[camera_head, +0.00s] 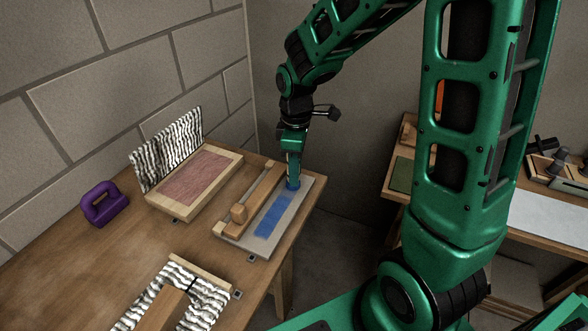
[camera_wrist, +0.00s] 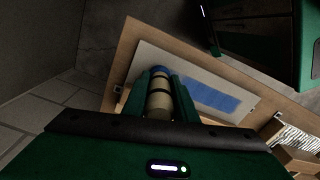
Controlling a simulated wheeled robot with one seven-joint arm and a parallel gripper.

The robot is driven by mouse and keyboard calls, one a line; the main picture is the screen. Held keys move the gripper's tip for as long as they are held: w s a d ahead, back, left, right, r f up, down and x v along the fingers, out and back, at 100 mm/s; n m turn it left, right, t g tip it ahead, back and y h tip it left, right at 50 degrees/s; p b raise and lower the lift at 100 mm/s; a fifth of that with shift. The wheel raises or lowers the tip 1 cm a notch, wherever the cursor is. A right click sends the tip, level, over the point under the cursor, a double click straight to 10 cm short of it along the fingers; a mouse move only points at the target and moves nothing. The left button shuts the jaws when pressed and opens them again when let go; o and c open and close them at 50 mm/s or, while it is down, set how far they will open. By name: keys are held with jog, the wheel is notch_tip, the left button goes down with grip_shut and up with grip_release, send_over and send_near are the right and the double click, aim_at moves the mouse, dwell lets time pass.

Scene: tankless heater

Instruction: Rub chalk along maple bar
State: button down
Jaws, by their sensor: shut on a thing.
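My gripper (camera_head: 293,180) is shut on the chalk. In the wrist view my gripper (camera_wrist: 160,100) has its fingers on both sides of the chalk (camera_wrist: 158,103), a pale cylinder with dark bands and a blue end. The chalk's blue end (camera_head: 292,185) is at the far part of a grey panel (camera_head: 232,241); I cannot tell whether it touches. A broad blue mark (camera_head: 272,214) runs along the panel, and the blue mark also shows in the wrist view (camera_wrist: 208,96). The maple bar (camera_head: 261,190) lies lengthwise along the panel's left side, beside the mark.
A wood-framed reddish pad (camera_head: 200,178) with a black-and-white striped back piece (camera_head: 168,148) stands left of the panel. A purple handled block (camera_head: 103,204) is farther left. A striped piece with wood (camera_head: 182,280) lies at the front. A second bench (camera_head: 535,207) stands right.

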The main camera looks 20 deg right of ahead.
jog(key=shift+s+a+f, duration=0.15)
jog(key=shift+s+a, duration=0.85)
jog(key=shift+a, duration=0.1)
jog(key=shift+d, duration=0.15)
jog(key=shift+d, duration=0.9)
jog(key=shift+w, duration=0.2)
jog(key=shift+w+a+r, duration=0.25)
jog(key=shift+w+a, duration=0.55)
jog(key=shift+w, duration=0.05)
